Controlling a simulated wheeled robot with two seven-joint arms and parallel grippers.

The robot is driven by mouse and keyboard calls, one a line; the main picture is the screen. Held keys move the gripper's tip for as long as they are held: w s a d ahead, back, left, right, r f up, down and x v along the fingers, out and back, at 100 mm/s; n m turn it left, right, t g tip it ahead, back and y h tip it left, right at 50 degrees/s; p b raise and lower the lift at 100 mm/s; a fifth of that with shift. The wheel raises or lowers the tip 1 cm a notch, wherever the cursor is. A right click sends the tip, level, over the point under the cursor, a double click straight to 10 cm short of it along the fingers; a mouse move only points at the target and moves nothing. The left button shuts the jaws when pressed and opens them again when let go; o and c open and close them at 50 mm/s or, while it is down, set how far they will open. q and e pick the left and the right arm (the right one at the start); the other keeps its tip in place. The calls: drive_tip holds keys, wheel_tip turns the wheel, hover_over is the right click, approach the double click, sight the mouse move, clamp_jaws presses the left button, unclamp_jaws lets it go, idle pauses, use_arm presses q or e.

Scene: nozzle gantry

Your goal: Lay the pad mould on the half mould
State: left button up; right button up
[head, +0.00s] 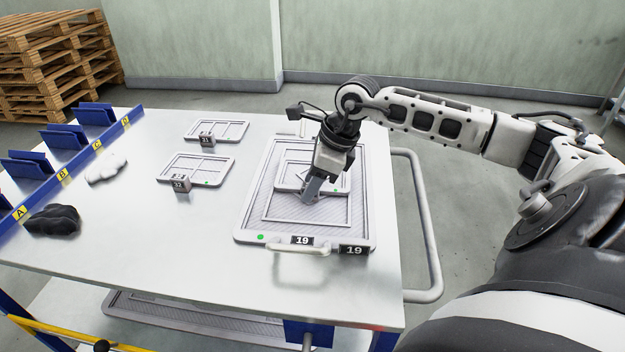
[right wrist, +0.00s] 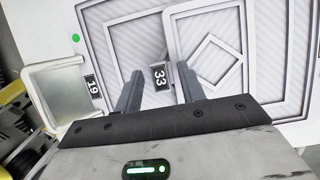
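The half mould, a large pale tray (head: 250,222) with ribbed panels and a 19 label, lies on the right part of the table. A small framed plate, apparently the pad mould (head: 288,184), appears to lie flat over its middle; I cannot tell whether it touches fully. My right gripper (head: 309,192) points down at the plate's near edge. In the right wrist view its fingers (right wrist: 160,72) stand apart on either side of the plate's tab labelled 33 (right wrist: 160,78), with slight gaps showing. The gripper hides part of the plate in the head view. My left gripper is out of view.
Two other small plates, 31 (head: 232,130) and 32 (head: 209,162), lie to the left on the table (head: 150,235). A white lump (head: 106,168) and a dark lump (head: 52,221) sit near the blue rack edge. A handle (head: 298,251) fronts the half mould.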

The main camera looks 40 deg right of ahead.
drive_tip(key=shift+r, duration=0.15)
drive_tip(key=v, duration=1.2)
